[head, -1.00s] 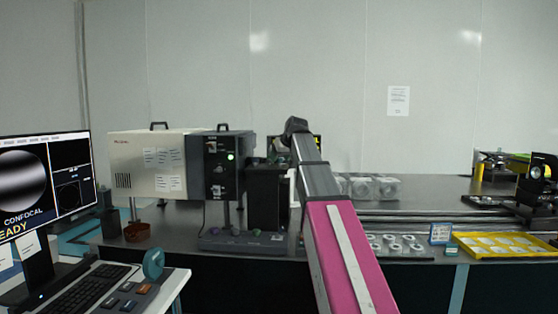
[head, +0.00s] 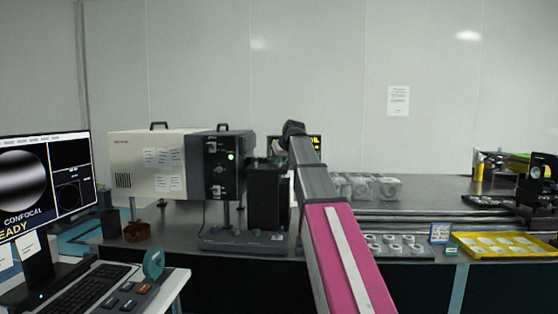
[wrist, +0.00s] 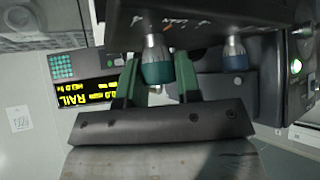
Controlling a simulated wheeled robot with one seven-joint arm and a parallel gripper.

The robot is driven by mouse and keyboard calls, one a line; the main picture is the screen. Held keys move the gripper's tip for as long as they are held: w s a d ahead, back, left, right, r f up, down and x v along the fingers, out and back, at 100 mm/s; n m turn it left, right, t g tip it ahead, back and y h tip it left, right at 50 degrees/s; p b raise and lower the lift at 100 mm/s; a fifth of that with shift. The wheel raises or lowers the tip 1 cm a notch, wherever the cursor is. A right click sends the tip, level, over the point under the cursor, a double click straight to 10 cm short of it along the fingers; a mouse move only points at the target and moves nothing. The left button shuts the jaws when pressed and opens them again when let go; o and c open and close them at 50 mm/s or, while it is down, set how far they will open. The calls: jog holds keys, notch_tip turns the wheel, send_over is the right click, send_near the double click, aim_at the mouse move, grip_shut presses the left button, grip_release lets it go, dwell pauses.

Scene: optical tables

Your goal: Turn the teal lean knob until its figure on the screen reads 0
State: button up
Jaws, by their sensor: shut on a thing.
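The teal lean knob (wrist: 157,66) hangs from the underside of a dark housing in the wrist view, with a silver collar at its base. My gripper (wrist: 158,74) has one green finger on each side of the knob and is shut on it. The screen (wrist: 84,92) shows yellow figures on black, upside down in the wrist view. The word RAIL can be made out, but the figures are too small to read surely. In the head view my arm hides the knob and my gripper, and only part of the screen (head: 317,142) shows.
A blue knob (wrist: 235,54) sits just right of the teal one in the wrist view. In the head view a beige and black instrument box (head: 180,163) stands left of my arm. A yellow tray (head: 508,245) and clear boxes (head: 375,187) lie to the right.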

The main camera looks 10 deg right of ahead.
jog(key=m+h, duration=0.3)
jog(key=m, duration=0.1)
jog(key=shift+m+h, duration=0.3)
jog(key=shift+m, duration=0.1)
jog(key=m+h, duration=0.3)
jog(key=m, duration=0.1)
jog(key=shift+m+g, duration=0.3)
jog(key=shift+g, duration=0.1)
jog(key=m+g+h, duration=0.2)
jog(key=m+h, duration=0.1)
jog(key=m, duration=0.1)
jog(key=shift+d, duration=0.1)
jog(key=shift+m+g+h, duration=0.7)
jog(key=shift+m+g, duration=0.7)
jog(key=shift+m, duration=0.6)
jog(key=shift+s, duration=0.1)
jog(key=o, duration=0.9)
